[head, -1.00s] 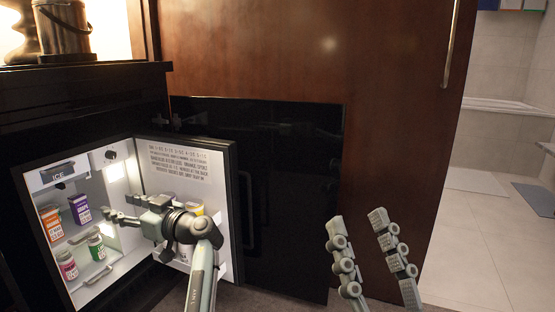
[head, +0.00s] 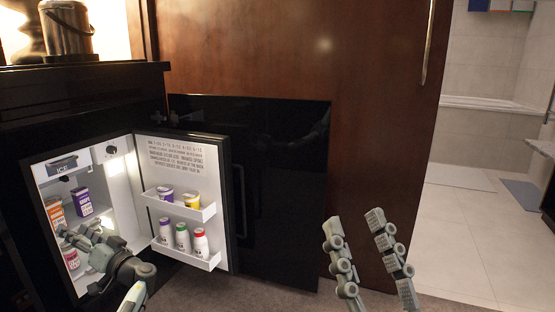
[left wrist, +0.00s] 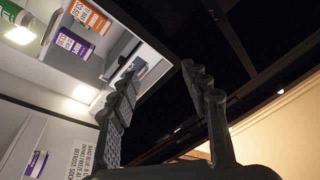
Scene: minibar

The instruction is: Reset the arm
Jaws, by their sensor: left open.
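My left gripper (head: 76,231) is at the opening of the minibar fridge (head: 122,192), in front of its lower shelf. In the left wrist view its two fingers (left wrist: 159,68) are spread with nothing between them. My left arm covers part of the fridge's lower interior. My right gripper (head: 354,220) is open and empty, in front of the dark cabinet, with its fingers pointing up.
The fridge door (head: 187,165) stands open, with cups and bottles on its racks. Inside are an orange box (head: 55,208), a purple box (head: 83,202) and a pink-labelled jar (head: 71,258). An ice bucket (head: 68,30) stands on the counter.

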